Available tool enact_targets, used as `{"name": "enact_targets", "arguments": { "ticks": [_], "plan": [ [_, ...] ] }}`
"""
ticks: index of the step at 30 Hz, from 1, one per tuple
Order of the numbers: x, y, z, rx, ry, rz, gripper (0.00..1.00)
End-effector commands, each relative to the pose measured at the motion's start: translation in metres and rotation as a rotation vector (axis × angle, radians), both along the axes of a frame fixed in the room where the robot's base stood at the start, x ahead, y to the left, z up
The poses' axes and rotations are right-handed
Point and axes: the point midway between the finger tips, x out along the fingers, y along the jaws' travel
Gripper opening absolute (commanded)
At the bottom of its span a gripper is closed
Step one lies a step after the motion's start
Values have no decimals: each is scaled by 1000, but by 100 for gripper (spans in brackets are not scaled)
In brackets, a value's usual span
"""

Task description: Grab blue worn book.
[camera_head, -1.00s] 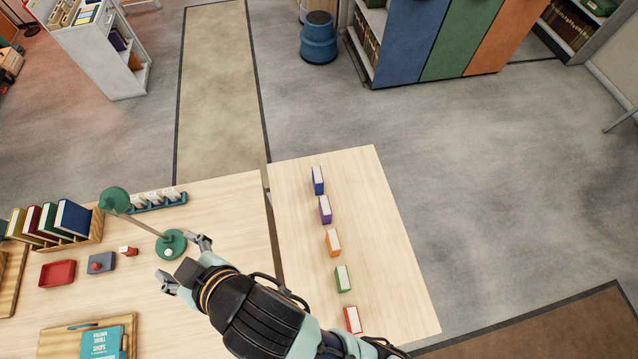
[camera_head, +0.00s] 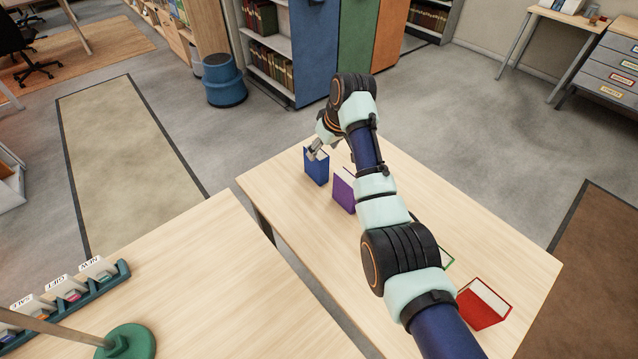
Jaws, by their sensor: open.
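The blue book (camera_head: 316,169) stands upright at the far left end of the row on the light wooden table (camera_head: 275,182). My gripper (camera_head: 318,150) is at the top of the blue book, with its fingers over the upper edge. The jaws are open; whether they touch the book cannot be told. My wrist and forearm hide part of the gripper. At this size, wear on the cover cannot be made out.
A purple book (camera_head: 345,191) stands close beside the blue one. A red book (camera_head: 483,303) stands at the near end, and a green book (camera_head: 447,259) is mostly hidden behind my arm. A second table (camera_head: 220,280) holds a green lamp base (camera_head: 127,343) and a card rack (camera_head: 80,297).

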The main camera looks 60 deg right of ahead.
Motion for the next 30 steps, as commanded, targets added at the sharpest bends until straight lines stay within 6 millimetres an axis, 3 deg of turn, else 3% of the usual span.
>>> {"name": "enact_targets", "arguments": {
  "ticks": [12,17,21,28,30],
  "plan": [
    [10,-3,-27,0,0,0,66],
    [19,-4,-58,0,1,1,66],
    [25,-7,-72,0,1,0,66],
    [27,-8,-71,-1,0,0,66],
    [27,-8,-71,-1,0,0,57]
  ]
}}
